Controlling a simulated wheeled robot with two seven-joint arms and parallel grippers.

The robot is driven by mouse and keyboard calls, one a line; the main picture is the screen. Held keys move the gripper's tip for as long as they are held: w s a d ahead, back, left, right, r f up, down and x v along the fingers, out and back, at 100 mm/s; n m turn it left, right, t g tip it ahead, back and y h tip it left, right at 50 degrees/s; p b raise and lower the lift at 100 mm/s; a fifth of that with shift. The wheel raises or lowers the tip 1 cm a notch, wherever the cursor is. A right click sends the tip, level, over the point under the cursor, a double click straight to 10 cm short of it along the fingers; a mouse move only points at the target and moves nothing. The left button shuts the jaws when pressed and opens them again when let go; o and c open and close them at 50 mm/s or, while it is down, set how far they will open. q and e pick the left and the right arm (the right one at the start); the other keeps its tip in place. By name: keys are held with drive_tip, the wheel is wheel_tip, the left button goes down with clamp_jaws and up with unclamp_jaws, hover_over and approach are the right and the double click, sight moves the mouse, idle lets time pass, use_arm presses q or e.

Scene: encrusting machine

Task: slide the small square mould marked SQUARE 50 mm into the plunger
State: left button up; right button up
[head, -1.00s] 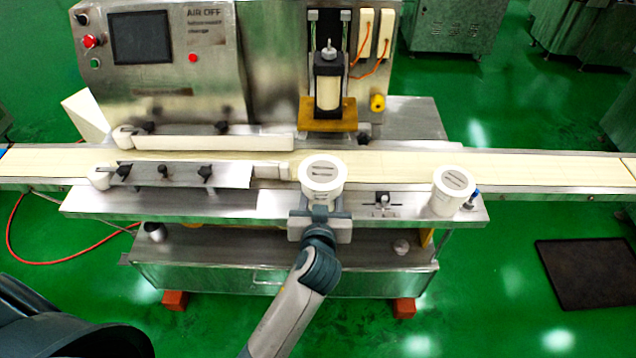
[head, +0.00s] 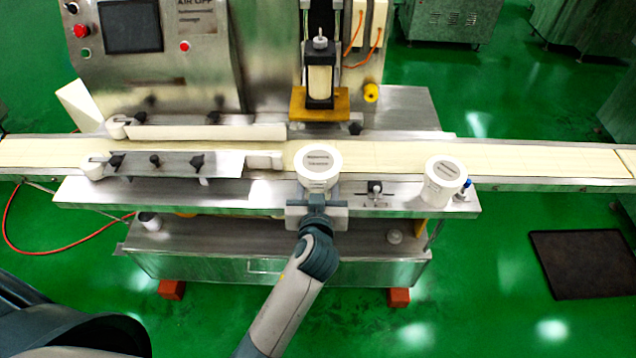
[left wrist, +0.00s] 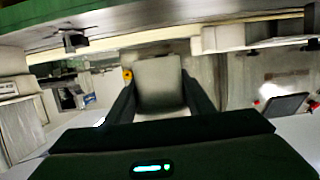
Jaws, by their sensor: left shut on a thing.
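My left gripper (head: 317,200) is shut on a white round mould (head: 318,166). The mould is held upright over the front edge of the conveyor belt, with a grey label on top too small to read surely. The left wrist view shows the mould's pale side (left wrist: 159,84) between the two dark fingers. A second white mould (head: 444,183) stands on the machine's front ledge to the right. The plunger (head: 320,75), a dark-framed cylinder above an amber plate (head: 320,104), is behind the belt, beyond the held mould. My right gripper is not in view.
The cream belt (head: 520,165) runs left to right across the machine. Guide rails with black knobs (head: 155,162) lie left of the held mould. A small black clamp (head: 375,188) sits on the front ledge between the two moulds. The belt right of the held mould is clear.

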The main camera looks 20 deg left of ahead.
use_arm(q)
drive_tip(key=w+a, duration=0.3)
drive_tip(key=w, duration=0.7)
drive_tip(key=shift+r+b, duration=0.25)
drive_tip(key=shift+b, duration=0.15)
idle(0.4)
idle(0.6)
drive_tip(key=shift+w, duration=0.35)
idle(0.4)
drive_tip(key=shift+w+a, duration=0.1)
drive_tip(key=shift+w, duration=0.15)
drive_tip(key=shift+w, duration=0.2)
idle(0.6)
drive_tip(key=shift+w+a, duration=0.15)
drive_tip(key=shift+w, duration=0.15)
drive_tip(key=shift+w+a+b, duration=0.3)
drive_tip(key=shift+w+b, duration=0.05)
drive_tip(key=shift+w, duration=0.6)
idle(1.0)
drive_tip(key=shift+w+a, duration=0.1)
drive_tip(key=shift+w, duration=0.25)
